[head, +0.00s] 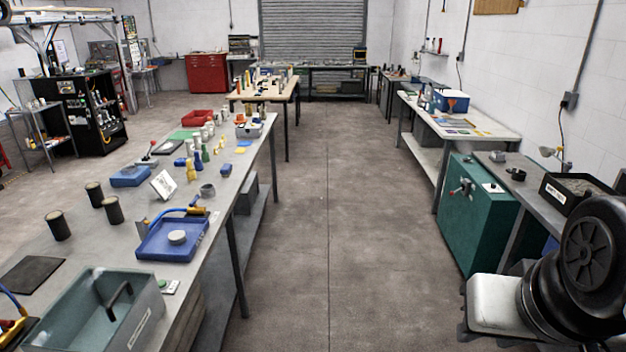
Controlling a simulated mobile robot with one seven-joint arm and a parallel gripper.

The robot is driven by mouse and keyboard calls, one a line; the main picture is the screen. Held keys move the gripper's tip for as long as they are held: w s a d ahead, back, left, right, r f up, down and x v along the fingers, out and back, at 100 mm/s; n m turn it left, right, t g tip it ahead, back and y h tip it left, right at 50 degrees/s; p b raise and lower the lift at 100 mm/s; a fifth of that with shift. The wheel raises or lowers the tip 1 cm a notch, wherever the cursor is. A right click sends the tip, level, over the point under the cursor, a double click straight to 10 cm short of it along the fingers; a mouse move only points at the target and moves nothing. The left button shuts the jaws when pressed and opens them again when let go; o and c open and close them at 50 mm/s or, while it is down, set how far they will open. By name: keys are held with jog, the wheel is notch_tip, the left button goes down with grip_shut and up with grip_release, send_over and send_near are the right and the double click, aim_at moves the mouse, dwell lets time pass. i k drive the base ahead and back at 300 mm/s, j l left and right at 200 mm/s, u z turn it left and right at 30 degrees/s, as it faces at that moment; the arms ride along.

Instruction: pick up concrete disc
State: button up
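A pale grey round disc (177,237), which looks like the concrete disc, lies flat in a shallow blue tray (196,252) on the long grey bench at the left. A blue-handled tool with an orange-brown end lies across the tray's back edge, behind the disc. The disc's top is uncovered. My gripper's fingers do not show. Only a black and silver part of my arm shows at the lower right, far from the disc across the aisle.
The long grey bench (120,235) also bears a grey-green open bin (140,325) in front, several dark cylinders (57,226) and many small items behind. The concrete aisle floor (325,220) is clear. A green cabinet (470,225) and benches line the right wall.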

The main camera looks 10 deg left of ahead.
aim_at(176, 237)
jog(key=i+j+u, duration=0.1)
jog(key=i+u, duration=0.25)
jog(key=i, duration=0.35)
jog(key=i+l+u, duration=0.15)
jog(key=i+u, duration=0.2)
jog(key=i, duration=0.35)
jog(key=i+u, duration=0.35)
jog(key=i+l+u, duration=0.1)
jog(key=i+u, duration=0.25)
jog(key=i+l+u, duration=0.2)
jog(key=i+u, duration=0.55)
jog(key=i+l+u, duration=0.1)
jog(key=u, duration=0.25)
jog(key=i+l+u, duration=0.15)
jog(key=u, duration=0.2)
jog(key=i, duration=0.05)
